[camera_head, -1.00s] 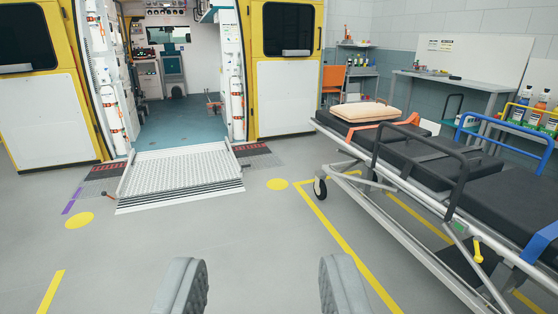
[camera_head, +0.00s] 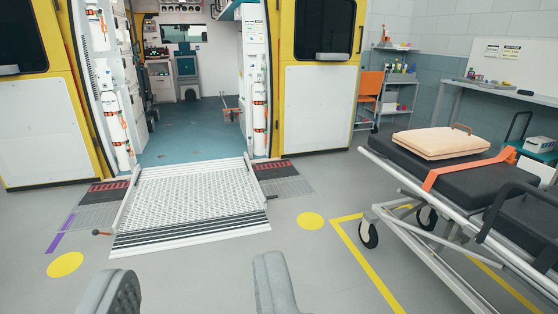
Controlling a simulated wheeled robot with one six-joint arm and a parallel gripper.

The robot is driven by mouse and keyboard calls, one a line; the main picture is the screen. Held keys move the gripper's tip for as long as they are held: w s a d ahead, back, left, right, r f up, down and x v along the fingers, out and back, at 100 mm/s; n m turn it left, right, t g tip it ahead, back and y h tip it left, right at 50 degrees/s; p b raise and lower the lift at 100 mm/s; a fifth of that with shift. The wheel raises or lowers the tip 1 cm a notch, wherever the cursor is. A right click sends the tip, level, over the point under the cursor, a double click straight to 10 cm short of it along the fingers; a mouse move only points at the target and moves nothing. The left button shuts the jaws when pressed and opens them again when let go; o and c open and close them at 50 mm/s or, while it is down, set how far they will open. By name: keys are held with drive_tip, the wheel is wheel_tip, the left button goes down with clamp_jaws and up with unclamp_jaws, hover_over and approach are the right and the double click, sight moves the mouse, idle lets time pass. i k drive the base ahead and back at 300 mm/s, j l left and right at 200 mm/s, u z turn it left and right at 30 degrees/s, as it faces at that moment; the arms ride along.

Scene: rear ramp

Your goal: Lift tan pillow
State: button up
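The tan pillow (camera_head: 441,142) lies flat on the head end of the black-padded stretcher (camera_head: 455,181), at the right of the view. An orange strap (camera_head: 470,168) crosses the stretcher just in front of it. My gripper (camera_head: 190,285) shows as two grey fingers at the bottom, left of centre. They are wide apart with only floor between them. The gripper is open and empty, well short of the pillow and to its left.
A metal ramp (camera_head: 190,203) leads into the open ambulance at the back left. A dark side rail (camera_head: 515,200) edges the stretcher. A desk (camera_head: 500,90) and an orange chair (camera_head: 370,88) stand behind it. The grey floor between ramp and stretcher is clear.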

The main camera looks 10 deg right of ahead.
sight(434, 144)
drive_tip(key=i+l+z, duration=0.15)
drive_tip(key=i+z, duration=0.2)
drive_tip(key=i, duration=0.25)
drive_tip(key=i+z, duration=0.4)
drive_tip(key=i, duration=0.2)
drive_tip(key=i+j+z, duration=0.2)
drive_tip(key=i+z, duration=0.15)
drive_tip(key=i, duration=0.25)
drive_tip(key=i+z, duration=0.25)
drive_tip(key=i, duration=0.4)
drive_tip(key=i+z, duration=0.2)
drive_tip(key=i, duration=0.4)
drive_tip(key=i+j+z, duration=0.25)
drive_tip(key=i, duration=0.35)
drive_tip(key=i+z, duration=0.25)
drive_tip(key=k+l, duration=0.05)
drive_tip(key=k, duration=0.05)
